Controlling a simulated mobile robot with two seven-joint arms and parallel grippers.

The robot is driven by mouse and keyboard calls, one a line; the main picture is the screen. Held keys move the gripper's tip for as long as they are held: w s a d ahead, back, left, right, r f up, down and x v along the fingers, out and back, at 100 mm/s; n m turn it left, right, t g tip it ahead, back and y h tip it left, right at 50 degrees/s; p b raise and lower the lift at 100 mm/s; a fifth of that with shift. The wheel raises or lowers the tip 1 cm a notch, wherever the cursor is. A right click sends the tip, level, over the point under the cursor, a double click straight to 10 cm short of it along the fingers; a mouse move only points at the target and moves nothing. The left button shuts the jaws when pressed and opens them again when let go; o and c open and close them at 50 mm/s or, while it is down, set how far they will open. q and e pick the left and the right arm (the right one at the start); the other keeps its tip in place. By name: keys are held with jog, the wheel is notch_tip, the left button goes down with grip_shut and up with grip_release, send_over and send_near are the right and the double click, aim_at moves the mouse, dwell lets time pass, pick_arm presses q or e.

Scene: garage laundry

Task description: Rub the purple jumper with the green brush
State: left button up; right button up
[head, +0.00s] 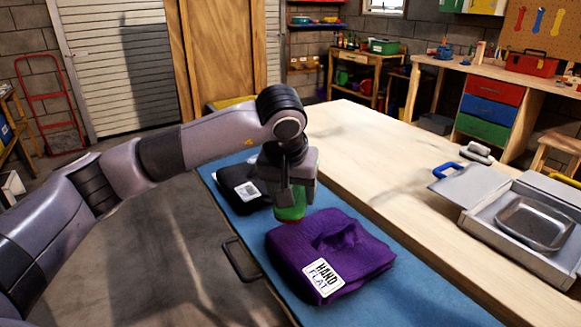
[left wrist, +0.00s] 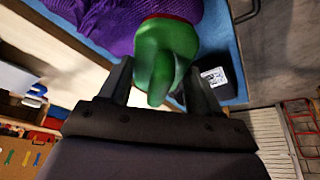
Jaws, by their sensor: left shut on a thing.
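The purple jumper (head: 335,248) lies folded on the blue mat, with a white label reading "HAND FLAT" on its near side. My left gripper (head: 290,190) is shut on the green brush (head: 290,208), at the jumper's far left edge. In the left wrist view the green brush (left wrist: 162,60) sits between the two fingers, with a red rim at its far end. The purple jumper (left wrist: 140,25) shows behind it. I cannot tell whether the brush touches the jumper. My right gripper is not in view.
A black folded item (head: 240,187) with a white label lies on the blue mat (head: 410,295) behind the jumper. An open grey case (head: 530,225) holding a metal tray stands at the right. The wooden tabletop (head: 385,165) between is mostly clear. A dark handle (head: 240,262) sticks out at the left edge.

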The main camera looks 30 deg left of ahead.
pick_arm(q)
jog(key=shift+r+p, duration=0.75)
jog(key=shift+r, duration=0.7)
